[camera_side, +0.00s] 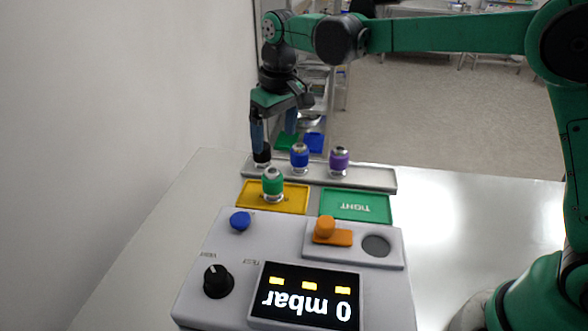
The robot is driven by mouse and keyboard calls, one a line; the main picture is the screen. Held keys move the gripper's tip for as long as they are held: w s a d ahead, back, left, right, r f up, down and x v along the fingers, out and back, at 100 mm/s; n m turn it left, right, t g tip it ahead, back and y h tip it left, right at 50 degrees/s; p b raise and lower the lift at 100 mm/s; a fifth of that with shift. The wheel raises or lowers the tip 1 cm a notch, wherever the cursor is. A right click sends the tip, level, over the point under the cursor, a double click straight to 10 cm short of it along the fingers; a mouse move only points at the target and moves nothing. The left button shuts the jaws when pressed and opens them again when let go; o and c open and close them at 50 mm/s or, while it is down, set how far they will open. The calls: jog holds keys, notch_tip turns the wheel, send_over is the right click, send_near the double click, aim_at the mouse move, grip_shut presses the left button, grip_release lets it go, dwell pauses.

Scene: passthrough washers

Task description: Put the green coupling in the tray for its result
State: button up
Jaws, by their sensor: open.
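The green coupling (272,181) stands upright, its base over the yellow tray (246,200). It looks to be standing in that tray. A green tray (382,216) marked TIGHT, upside down in this view, lies to its right and is empty. Any lettering on the yellow tray cannot be read. My gripper (273,138) is open with nothing between its fingers. It points down, above and behind the green coupling and apart from it, near the left end of the grey rack.
The grey rack (376,178) holds a black coupling (262,156), a blue coupling (299,154) and a purple coupling (339,159). In front, the test box has a screen (305,300) reading 0 mbar, a black knob (217,282), a blue button (240,221) and an orange lever (331,234). The table's right side is clear.

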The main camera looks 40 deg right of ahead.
jog(key=s+d+m+t, duration=0.1)
jog(key=s+d+t, duration=0.2)
jog(key=s, duration=0.5)
jog(key=s+d+m+t, duration=0.1)
jog(key=s+d+t, duration=0.1)
jog(key=s+d, duration=0.3)
jog(key=s, duration=0.3)
jog(key=shift+t, duration=0.4)
